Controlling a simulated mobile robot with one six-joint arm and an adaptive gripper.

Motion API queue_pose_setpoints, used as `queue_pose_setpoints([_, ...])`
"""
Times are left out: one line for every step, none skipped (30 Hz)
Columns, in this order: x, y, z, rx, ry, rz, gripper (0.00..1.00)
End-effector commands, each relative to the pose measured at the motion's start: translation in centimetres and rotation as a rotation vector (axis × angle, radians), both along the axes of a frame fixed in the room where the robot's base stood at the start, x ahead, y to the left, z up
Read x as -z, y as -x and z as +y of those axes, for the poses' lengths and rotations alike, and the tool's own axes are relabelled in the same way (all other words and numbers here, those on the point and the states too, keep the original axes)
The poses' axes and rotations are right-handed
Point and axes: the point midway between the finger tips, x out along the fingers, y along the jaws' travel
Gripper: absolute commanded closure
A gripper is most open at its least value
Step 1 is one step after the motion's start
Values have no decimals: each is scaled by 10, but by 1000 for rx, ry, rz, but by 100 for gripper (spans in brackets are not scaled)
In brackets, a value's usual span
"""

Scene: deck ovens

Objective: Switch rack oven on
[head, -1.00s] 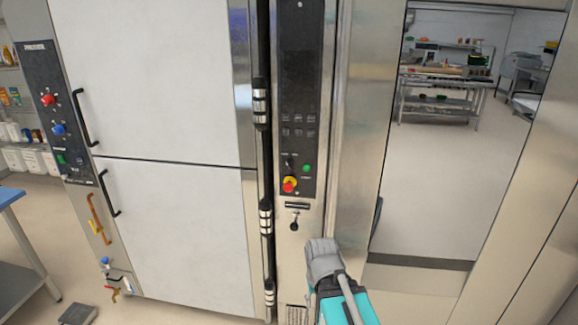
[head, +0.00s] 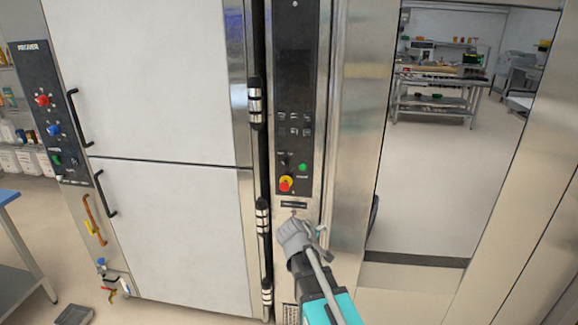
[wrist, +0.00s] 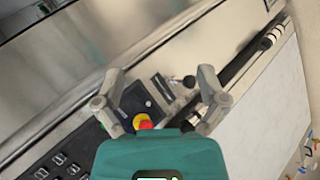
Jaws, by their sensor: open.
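The rack oven's black control panel (head: 294,100) stands upright on a steel column. Near its bottom are a small dark rotary switch (head: 287,160), a green button (head: 303,167) and a red-and-yellow emergency stop (head: 286,184). The emergency stop also shows in the wrist view (wrist: 143,122), low between the fingers. My gripper (head: 302,230) is just below the panel in the head view. In the wrist view my gripper (wrist: 160,78) has its fingers spread, with nothing between them held. A dark-ended knob (wrist: 188,82) below the panel shows near the right finger; my gripper hides it in the head view.
Left of the column are deck oven doors (head: 150,90) with black handles and a side panel with red and blue knobs (head: 43,100). Vertical hinges (head: 262,215) run beside the column.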

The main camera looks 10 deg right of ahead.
Motion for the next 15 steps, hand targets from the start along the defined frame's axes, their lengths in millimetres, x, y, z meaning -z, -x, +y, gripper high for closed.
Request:
queue_pose_setpoints([-10, -19, 3, -53, 74, -26, 9])
queue_pose_setpoints([-17, -28, 4, -87, 122, -40, 9])
queue_pose_setpoints([-26, -40, 7, -132, 187, -61, 9])
queue_pose_setpoints([-33, -49, 9, -167, 236, -74, 9])
queue_pose_setpoints([-40, -58, 12, -201, 286, -86, 9])
queue_pose_setpoints([-49, -69, 17, -248, 352, -102, 9])
queue_pose_setpoints([-56, -77, 22, -284, 402, -112, 9])
queue_pose_setpoints([-63, -85, 27, -319, 452, -122, 9])
queue_pose_setpoints([-71, -96, 34, -366, 518, -134, 9])
queue_pose_setpoints([-77, -103, 40, -401, 567, -141, 9])
queue_pose_setpoints([-83, -109, 45, -434, 612, -147, 9])
queue_pose_setpoints([-90, -118, 53, -476, 674, -154, 9])
queue_pose_setpoints([-94, -123, 59, -505, 715, -159, 9])
queue_pose_setpoints([-98, -128, 65, -534, 754, -162, 9])
queue_pose_setpoints([-103, -134, 72, -569, 804, -166, 9])
